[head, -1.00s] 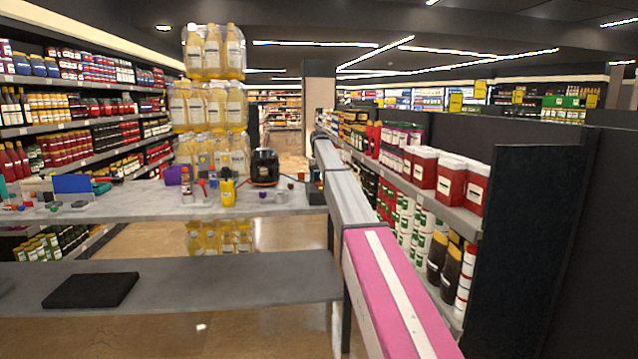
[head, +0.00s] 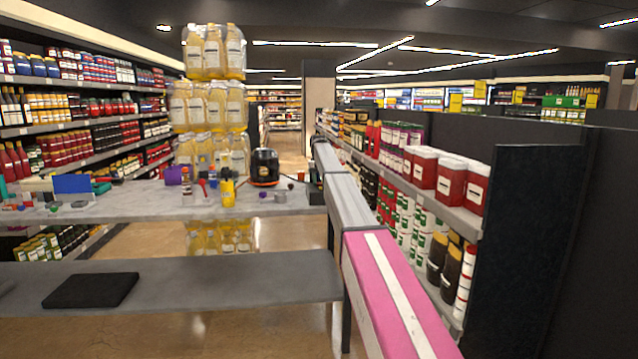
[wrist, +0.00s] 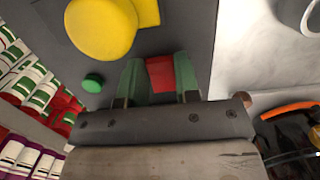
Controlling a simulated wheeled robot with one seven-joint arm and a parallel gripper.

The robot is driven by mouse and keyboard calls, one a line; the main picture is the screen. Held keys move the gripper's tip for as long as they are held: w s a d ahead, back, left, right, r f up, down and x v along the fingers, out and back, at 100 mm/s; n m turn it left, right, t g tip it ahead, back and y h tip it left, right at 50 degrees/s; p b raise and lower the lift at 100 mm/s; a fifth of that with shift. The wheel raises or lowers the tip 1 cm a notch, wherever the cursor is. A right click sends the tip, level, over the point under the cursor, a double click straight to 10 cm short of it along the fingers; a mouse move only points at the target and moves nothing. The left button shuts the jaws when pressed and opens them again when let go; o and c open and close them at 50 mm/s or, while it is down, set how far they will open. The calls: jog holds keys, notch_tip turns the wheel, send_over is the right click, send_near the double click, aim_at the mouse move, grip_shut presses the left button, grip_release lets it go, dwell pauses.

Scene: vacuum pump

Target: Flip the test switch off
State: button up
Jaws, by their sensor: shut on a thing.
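In the wrist view, my gripper (wrist: 158,84) has two green fingers, one on each side of a red block-like switch (wrist: 160,72) on a dark grey panel (wrist: 190,28). The fingers are closed on the red switch. I see no label on it, and its lower part is hidden behind the gripper body. A green round button (wrist: 93,82) is on the panel to the left. A large yellow round knob (wrist: 100,27) on a yellow plate is above left. In the head view, the gripper and switch are too far and hidden to make out.
The head view shows a grey table (head: 130,205) with a yellow bottle (head: 227,188), a black-and-orange device (head: 265,167) and small parts. A nearer bench (head: 200,280) holds a black pad (head: 91,290). Stocked shelves (head: 455,205) stand close on the right.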

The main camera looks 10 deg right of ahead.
jog(key=o, duration=0.9)
jog(key=shift+s, duration=0.15)
